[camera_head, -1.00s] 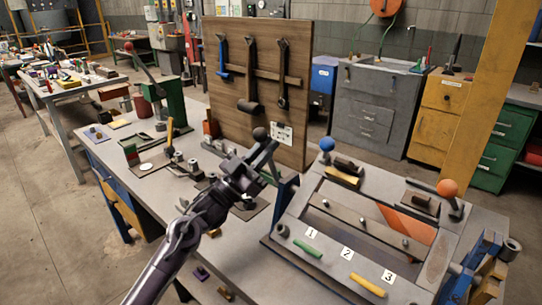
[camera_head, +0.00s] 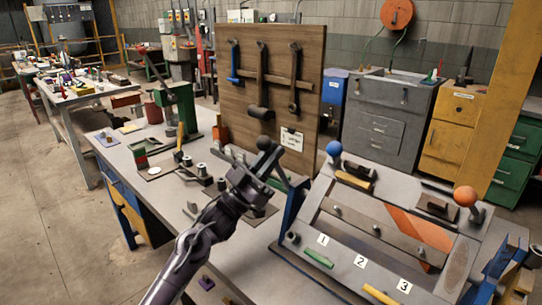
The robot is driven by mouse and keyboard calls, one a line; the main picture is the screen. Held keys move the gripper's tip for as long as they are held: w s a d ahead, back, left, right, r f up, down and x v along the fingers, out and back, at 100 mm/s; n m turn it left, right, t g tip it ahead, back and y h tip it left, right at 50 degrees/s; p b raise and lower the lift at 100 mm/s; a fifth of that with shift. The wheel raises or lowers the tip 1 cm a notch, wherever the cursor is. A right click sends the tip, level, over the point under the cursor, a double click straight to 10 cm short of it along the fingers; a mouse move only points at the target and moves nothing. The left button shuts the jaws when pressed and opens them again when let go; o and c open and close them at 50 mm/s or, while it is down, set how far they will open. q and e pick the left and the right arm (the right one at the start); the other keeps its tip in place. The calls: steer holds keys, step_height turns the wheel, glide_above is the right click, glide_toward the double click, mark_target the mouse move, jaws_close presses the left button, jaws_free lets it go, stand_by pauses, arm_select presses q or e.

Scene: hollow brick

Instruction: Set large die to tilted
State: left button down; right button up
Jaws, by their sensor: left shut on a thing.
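My left gripper (camera_head: 264,162) reaches in from the lower left. It is shut at a dark lever with a round black knob (camera_head: 264,143), which sticks out just above the fingers. The fingers hide most of what they hold. The grey machine (camera_head: 300,262) stands at the right, with a blue knob (camera_head: 333,148), an orange knob (camera_head: 465,196) and plates marked 1, 2 and 3. I cannot tell which part is the large die. My right gripper is not in view.
An upright tool board (camera_head: 245,85) stands just behind the left gripper. A green press (camera_head: 181,112) and small parts lie on the workbench (camera_head: 165,190) to the left. A yellow post (camera_head: 510,80) rises at the right.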

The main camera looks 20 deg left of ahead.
arm_select(q)
steer(key=c, duration=1.4)
jaws_free()
steer(key=shift+c, duration=0.2)
steer(key=b+v, duration=0.2)
steer(key=v, duration=0.6)
